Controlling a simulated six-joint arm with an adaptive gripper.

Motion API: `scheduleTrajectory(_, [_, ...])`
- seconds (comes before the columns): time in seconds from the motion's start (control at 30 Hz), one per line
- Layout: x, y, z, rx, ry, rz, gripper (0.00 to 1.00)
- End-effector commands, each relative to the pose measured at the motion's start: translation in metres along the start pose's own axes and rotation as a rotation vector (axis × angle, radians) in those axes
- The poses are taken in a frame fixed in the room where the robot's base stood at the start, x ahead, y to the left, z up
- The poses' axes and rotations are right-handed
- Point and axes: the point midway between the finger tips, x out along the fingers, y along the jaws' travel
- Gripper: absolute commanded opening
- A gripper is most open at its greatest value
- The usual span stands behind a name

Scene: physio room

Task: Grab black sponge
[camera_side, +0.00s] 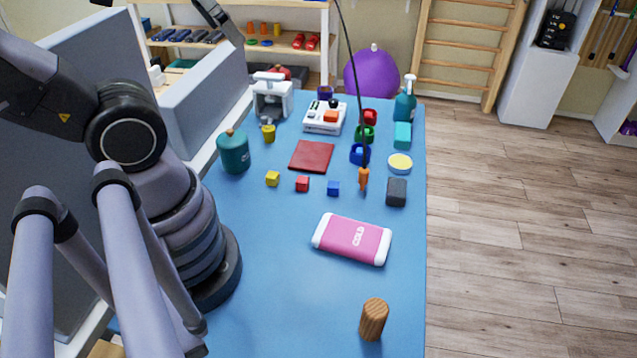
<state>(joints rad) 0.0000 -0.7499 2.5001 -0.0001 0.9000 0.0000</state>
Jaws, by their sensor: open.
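The black sponge (396,192) is a small dark grey-black block in the side view. It rests on the blue table top (290,310), near its right edge. It lies right of an orange carrot-shaped piece (363,179) and up and right of a pink and white cold pack (352,240). Nothing touches the sponge, and its top and front are in plain sight. I cannot make out my gripper. My arm rises at the left and leaves the picture. A dark jointed part shows at the top edge, but I cannot tell what it is.
A thin dark cord hangs down to the carrot piece. A yellow-topped round tub (400,163) and a teal block (402,135) stand behind the sponge. Small yellow, red and blue cubes lie to its left. A wooden cylinder (373,319) stands in front.

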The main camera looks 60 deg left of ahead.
Motion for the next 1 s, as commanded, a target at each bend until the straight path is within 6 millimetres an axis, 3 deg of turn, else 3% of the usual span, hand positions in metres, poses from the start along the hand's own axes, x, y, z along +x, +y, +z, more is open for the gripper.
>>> scheduleTrajectory(0.27, [0.01, -0.004, -0.008, 0.072, -0.073, -0.033, 0.79])
scheduleTrajectory(0.47, [0.053, -0.013, -0.037, 0.371, -0.318, -0.165, 0.79])
scheduleTrajectory(0.63, [0.107, -0.01, -0.068, 0.706, -0.513, -0.303, 0.79])
scheduleTrajectory(0.77, [0.156, 0.004, -0.088, 0.982, -0.633, -0.409, 0.79])
scheduleTrajectory(1.0, [0.263, 0.053, -0.103, 1.533, -0.775, -0.605, 0.79])
